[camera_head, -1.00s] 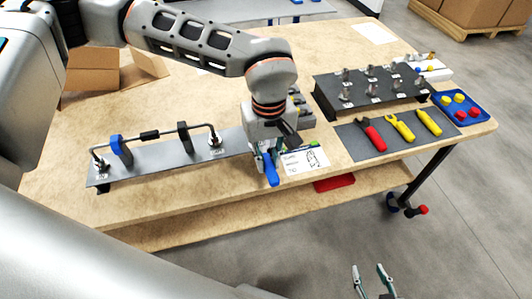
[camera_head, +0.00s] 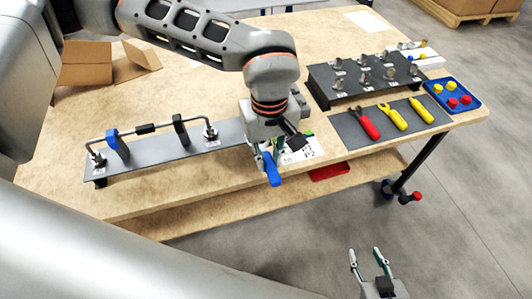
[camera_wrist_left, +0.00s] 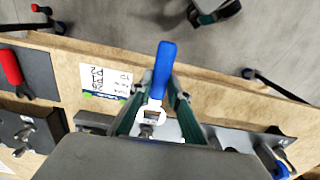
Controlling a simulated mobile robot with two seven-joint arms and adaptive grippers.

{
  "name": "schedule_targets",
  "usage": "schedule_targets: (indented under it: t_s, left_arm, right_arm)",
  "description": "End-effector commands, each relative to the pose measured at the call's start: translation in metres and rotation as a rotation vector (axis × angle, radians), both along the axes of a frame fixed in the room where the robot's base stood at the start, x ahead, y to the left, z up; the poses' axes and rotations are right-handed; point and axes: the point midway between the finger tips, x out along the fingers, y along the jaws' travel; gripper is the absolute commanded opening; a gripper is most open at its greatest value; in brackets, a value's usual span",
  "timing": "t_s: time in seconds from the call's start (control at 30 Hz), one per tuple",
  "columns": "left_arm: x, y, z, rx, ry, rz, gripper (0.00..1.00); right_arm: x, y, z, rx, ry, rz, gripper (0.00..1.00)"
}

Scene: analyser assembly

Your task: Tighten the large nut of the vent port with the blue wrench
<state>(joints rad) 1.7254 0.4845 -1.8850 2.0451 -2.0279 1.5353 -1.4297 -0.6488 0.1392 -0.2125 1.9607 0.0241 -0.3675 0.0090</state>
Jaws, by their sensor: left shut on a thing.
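My left gripper (camera_head: 266,155) is shut on the blue wrench (camera_head: 271,170), above the front edge of the bench at the right end of the grey plate (camera_head: 165,155). In the left wrist view the blue handle (camera_wrist_left: 164,68) points away from the palm between the fingers (camera_wrist_left: 150,112). The wrench's pale ring end (camera_wrist_left: 150,115) lies at a small metal fitting (camera_wrist_left: 148,130); I cannot tell whether it encloses a nut. The vent port cannot be picked out for certain. My right gripper (camera_head: 365,250) is open and empty, low in front of the bench.
The plate carries a bent pipe (camera_head: 145,128) with black and blue clamps. A white label card (camera_head: 300,150) lies beside the left gripper. To the right are a mat (camera_head: 360,140) with red and yellow tools, a black fittings rack (camera_head: 350,85) and a blue tray (camera_head: 437,82).

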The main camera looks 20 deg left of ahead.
Motion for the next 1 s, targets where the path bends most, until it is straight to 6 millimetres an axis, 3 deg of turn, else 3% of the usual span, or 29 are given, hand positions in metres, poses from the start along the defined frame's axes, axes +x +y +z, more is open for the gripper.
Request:
schedule_targets:
  t_s: [0.23, 0.7, 1.0]
  left_arm:
    - [-0.002, -0.001, 0.013, 0.0, -0.002, 0.001, 0.0]
    - [-0.002, -0.001, 0.072, 0.001, -0.001, 0.001, 0.0]
    - [-0.002, -0.001, 0.072, 0.001, 0.001, 0.001, 0.0]
  right_arm:
    - [0.002, 0.0, 0.009, 0.0, -0.005, 0.0, 0.4]
    - [0.008, 0.0, 0.048, 0.001, -0.023, 0.0, 0.4]
    - [0.008, 0.0, 0.047, 0.001, -0.023, 0.0, 0.4]
